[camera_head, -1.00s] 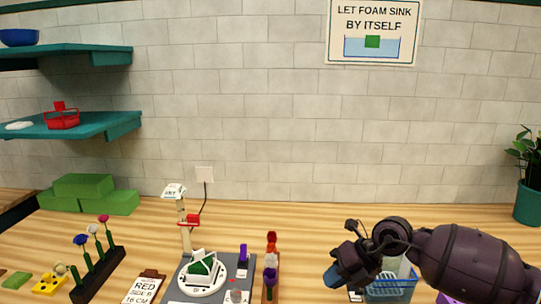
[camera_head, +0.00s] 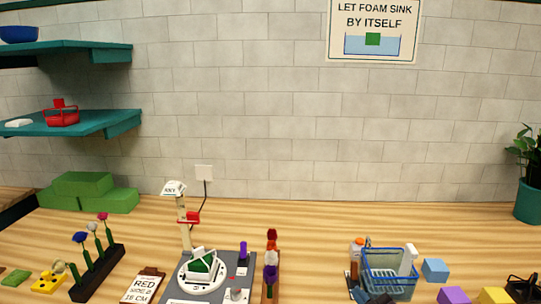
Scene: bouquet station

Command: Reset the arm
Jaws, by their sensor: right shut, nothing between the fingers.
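My left gripper is not in view.
A grey station with a white turntable (camera_head: 187,283) and green foam stands at lower middle. Flower racks (camera_head: 97,274) flank it. A light blue block (camera_head: 435,269), a purple block (camera_head: 453,295) and a yellow block (camera_head: 494,295) lie right of the basket.

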